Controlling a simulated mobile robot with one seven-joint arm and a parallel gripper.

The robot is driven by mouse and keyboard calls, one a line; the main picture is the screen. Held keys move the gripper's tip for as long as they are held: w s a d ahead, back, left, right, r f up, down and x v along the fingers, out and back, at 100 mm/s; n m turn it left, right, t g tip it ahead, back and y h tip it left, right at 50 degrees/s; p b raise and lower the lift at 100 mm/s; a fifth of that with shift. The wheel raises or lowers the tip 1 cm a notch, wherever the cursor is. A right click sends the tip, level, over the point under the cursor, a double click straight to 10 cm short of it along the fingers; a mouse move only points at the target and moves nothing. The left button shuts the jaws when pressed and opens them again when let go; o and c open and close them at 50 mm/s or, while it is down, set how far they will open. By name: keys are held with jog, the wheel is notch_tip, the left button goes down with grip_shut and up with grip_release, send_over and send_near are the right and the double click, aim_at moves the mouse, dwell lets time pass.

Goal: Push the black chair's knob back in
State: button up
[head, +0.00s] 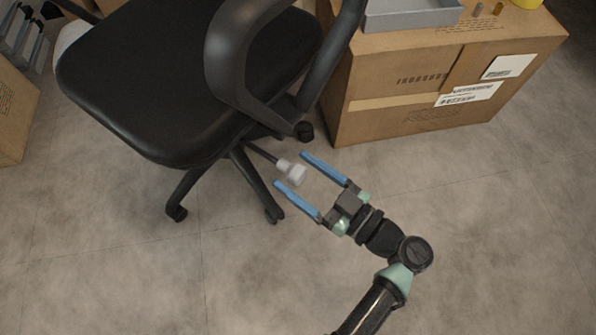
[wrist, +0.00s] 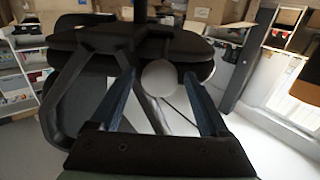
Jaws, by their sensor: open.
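The black chair (head: 180,80) stands at the upper left in the head view, with its seat, armrest and base legs showing. Its knob (head: 291,172) is pale grey-white and sits at the end of a dark rod that sticks out from under the seat. In the wrist view the knob (wrist: 159,77) is a round pale disc seen end-on, below the seat (wrist: 110,40). My gripper (head: 297,170) is open, its two blue fingers on either side of the knob. The fingertips reach about as far as the knob. I cannot tell whether either finger touches it.
A large cardboard carton (head: 400,85) stands at the upper right with a grey tray (head: 410,14) on top. Another carton (head: 15,110) is at the left edge. A chair leg (head: 258,185) ends close to the left finger. The floor (head: 480,250) at the lower right is clear.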

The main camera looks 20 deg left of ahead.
jog(key=shift+w+a, duration=0.1)
jog(key=shift+a, duration=0.2)
grip_shut()
dwell(0.4)
